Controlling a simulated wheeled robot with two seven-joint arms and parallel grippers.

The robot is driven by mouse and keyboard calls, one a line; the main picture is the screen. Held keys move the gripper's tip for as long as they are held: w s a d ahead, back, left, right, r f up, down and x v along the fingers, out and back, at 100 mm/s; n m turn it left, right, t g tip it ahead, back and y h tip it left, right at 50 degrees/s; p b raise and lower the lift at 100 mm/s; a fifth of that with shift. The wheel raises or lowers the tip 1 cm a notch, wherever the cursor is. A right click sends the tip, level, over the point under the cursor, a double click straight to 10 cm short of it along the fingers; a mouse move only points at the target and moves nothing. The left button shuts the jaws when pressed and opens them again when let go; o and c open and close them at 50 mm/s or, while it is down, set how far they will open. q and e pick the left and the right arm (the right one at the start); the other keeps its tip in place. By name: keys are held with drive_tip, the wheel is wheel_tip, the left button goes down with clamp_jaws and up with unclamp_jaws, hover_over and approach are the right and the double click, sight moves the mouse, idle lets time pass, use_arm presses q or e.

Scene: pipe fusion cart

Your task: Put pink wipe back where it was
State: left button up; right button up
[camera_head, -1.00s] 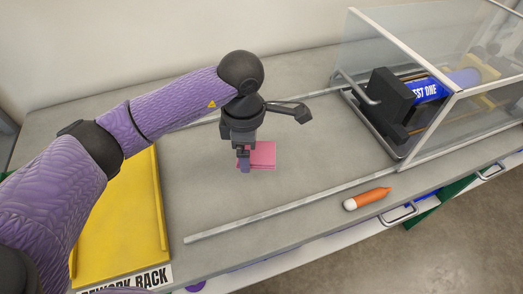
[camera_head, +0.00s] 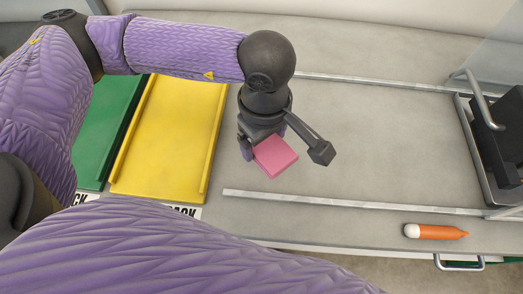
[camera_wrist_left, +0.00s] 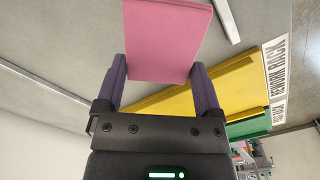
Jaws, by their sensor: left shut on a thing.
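The pink wipe (camera_head: 277,157) is a flat, folded pink square. My left gripper (camera_head: 258,148) is shut on one edge of it and holds it tilted, seemingly above the grey bench top. In the left wrist view, the wipe (camera_wrist_left: 167,42) sticks out between the two purple fingers of the left gripper (camera_wrist_left: 160,82). The gripper hides the held edge of the wipe in the head view. My right gripper is not in view.
A yellow rack tray (camera_head: 172,135) and a green one (camera_head: 100,125) lie left of the wipe. Metal rails (camera_head: 340,202) run along the bench. An orange, white-tipped marker (camera_head: 440,232) lies near the front edge. A black clamp machine (camera_head: 503,140) stands at right. The middle bench is clear.

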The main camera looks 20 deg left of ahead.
sight(265, 153)
use_arm(q)
wheel_tip(265, 153, down, 6)
drive_tip(key=shift+r+b, duration=0.25)
drive_tip(key=shift+b, duration=0.3)
drive_tip(key=shift+r, duration=0.15)
drive_tip(key=shift+f, duration=0.25)
drive_tip(key=o, duration=0.9)
drive_tip(key=shift+o, duration=0.2)
drive_tip(key=shift+r, duration=0.1)
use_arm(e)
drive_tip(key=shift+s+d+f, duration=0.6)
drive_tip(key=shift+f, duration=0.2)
use_arm(q)
drive_tip(key=shift+r, duration=0.3)
wheel_tip(265, 153, up, 12)
drive_tip(key=p, duration=0.3)
drive_tip(key=shift+f, duration=0.1)
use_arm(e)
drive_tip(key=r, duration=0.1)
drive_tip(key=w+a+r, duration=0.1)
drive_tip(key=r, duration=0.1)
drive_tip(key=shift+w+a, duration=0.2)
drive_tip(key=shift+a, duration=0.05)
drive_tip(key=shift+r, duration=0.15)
